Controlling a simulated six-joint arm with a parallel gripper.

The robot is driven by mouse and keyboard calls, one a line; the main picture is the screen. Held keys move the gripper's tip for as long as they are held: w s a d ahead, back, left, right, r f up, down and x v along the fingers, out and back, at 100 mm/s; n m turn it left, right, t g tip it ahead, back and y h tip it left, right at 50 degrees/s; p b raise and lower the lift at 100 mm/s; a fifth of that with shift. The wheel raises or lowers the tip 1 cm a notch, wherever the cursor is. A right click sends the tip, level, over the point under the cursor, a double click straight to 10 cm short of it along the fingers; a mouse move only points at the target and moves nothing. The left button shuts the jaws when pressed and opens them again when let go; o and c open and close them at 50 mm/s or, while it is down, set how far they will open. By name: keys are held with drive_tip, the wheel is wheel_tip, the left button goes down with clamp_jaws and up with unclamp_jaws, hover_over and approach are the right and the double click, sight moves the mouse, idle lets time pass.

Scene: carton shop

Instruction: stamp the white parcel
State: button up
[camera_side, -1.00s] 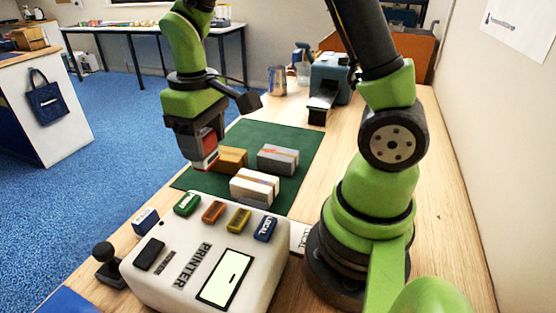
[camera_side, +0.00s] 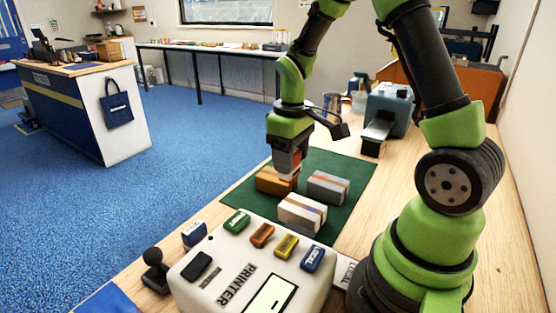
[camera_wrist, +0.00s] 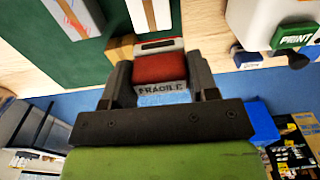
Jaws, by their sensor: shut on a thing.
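The white parcel (camera_side: 296,215) with a tan tape band lies on the green mat (camera_side: 343,168), nearest the printer; its end also shows at the top of the wrist view (camera_wrist: 150,12). My gripper (camera_side: 287,171) is shut on a red stamp (camera_wrist: 158,69) marked FRAGILE. In the side view it hangs by the brown parcel (camera_side: 268,182), behind and left of the white one. I cannot tell whether the stamp touches the brown parcel, which it partly hides. The grey parcel (camera_side: 328,187) lies right of the brown one.
A white printer (camera_side: 225,270) with several coloured buttons stands at the front. A small blue-and-white block (camera_side: 194,233) and a black knobbed stamp (camera_side: 154,268) stand left of it. A blue-grey machine (camera_side: 391,108) and a metal cup (camera_side: 332,104) stand behind the mat.

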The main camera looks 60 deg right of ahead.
drive_tip(key=shift+s+d+f, duration=0.2)
drive_tip(key=shift+d+f, duration=0.3)
drive_tip(key=shift+d, duration=0.25)
hover_over(294, 202)
drive_tip(key=shift+f, duration=2.75)
drive_tip(key=shift+f, duration=0.55)
drive_tip(key=shift+r, duration=3.55)
